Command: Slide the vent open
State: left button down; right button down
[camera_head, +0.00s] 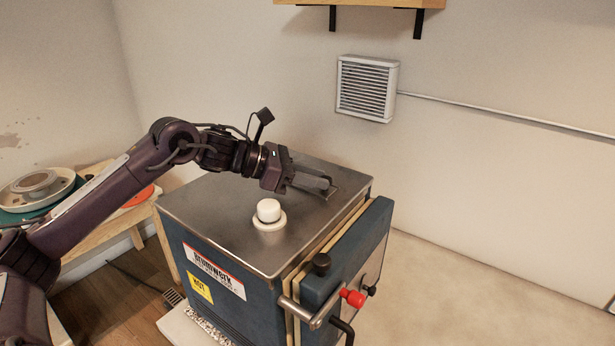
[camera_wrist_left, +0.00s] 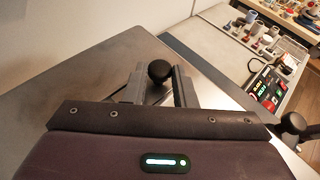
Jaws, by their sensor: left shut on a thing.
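The kiln (camera_head: 190,202) is a blue box with a bare metal top, and its vent is on that top near the far right edge. The vent's round black knob (camera_wrist_left: 158,71) shows in the left wrist view between my finger pads. My left gripper (camera_head: 324,186) reaches over the top from the left and is shut on this knob; it also shows in the left wrist view (camera_wrist_left: 157,86). In the head view the fingers hide the knob and most of the vent, so I cannot tell how far the vent is open. My right gripper is not in view.
A white plug (camera_head: 268,208) stands on the kiln top, near my left wrist. A louvred wall grille (camera_head: 367,88) is behind. A bench with tools (camera_wrist_left: 262,45) shows in the wrist view.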

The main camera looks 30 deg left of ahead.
pick_arm(q)
jog(key=c, duration=1.5)
grip_release()
jog(key=shift+d, duration=0.1)
jog(key=o, duration=0.3)
jog(key=shift+d, duration=0.2)
jog(key=shift+s+a, duration=0.1)
jog(key=shift+a, duration=0.15)
jog(key=b+v, duration=0.3)
jog(key=v, duration=0.4)
jog(key=shift+s+b, duration=0.1)
jog(key=shift+b, duration=0.25)
jog(key=shift+s+a+r, duration=0.1)
jog(key=shift+r, duration=0.1)
